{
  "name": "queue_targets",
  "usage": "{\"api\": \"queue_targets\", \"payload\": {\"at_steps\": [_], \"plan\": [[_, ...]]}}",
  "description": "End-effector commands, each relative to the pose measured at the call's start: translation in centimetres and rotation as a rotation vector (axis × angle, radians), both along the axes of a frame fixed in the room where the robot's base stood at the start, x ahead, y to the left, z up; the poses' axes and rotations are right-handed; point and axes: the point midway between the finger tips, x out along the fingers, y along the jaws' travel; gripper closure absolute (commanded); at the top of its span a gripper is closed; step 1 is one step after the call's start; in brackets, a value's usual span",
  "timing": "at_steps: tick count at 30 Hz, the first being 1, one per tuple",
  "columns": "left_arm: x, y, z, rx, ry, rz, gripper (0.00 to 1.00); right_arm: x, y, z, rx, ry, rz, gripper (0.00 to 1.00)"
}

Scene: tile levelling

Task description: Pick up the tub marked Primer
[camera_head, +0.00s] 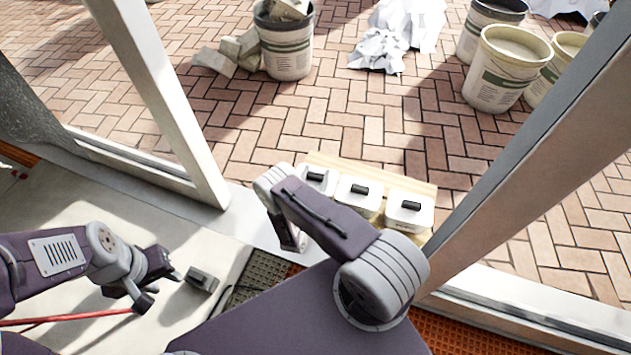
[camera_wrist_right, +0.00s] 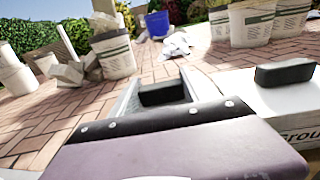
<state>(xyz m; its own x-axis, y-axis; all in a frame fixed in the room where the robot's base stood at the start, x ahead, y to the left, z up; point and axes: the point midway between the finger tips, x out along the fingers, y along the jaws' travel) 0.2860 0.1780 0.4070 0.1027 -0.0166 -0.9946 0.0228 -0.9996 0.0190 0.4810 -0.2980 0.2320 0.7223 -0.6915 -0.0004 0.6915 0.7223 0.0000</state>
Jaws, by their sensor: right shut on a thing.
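Three white tubs with black handles stand in a row on a wooden board: a left one (camera_head: 326,186), a middle one (camera_head: 371,202) and a right one (camera_head: 397,221). No Primer marking is readable. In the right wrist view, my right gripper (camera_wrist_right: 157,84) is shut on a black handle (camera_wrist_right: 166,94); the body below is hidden. A white tub (camera_wrist_right: 285,101) with partly visible lettering, "rou", stands to its right. In the head view my right arm hides the jaws and what they hold. My left gripper (camera_head: 163,284) is open and empty at lower left.
A grey block (camera_head: 201,280) lies beside my left gripper. A dark ribbed mat (camera_head: 262,277) lies near my right arm. Pale frame posts (camera_head: 165,95) stand on both sides. Large buckets (camera_head: 288,50) and white crumpled sheeting (camera_head: 385,45) stand farther out.

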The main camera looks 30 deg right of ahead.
Motion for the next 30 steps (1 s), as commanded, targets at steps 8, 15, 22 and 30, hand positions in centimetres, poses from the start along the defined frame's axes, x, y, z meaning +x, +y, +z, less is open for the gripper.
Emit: {"api": "queue_targets", "payload": {"at_steps": [8,15,22,30], "plan": [[0.0,0.0,2.8,0.0,0.0,0.0,0.64,0.0,0.0,3.6,-0.002,-0.004,0.0,1.0],[0.0,0.0,7.2,0.0,0.0,0.0,0.64,0.1,0.0,9.7,-0.002,-0.004,0.0,1.0],[0.0,0.0,10.8,0.0,0.0,0.0,0.64,0.1,0.0,15.2,-0.001,-0.004,0.0,1.0],[0.0,0.0,12.4,0.0,0.0,0.0,0.64,0.1,0.0,18.1,-0.001,-0.004,0.0,1.0]]}}
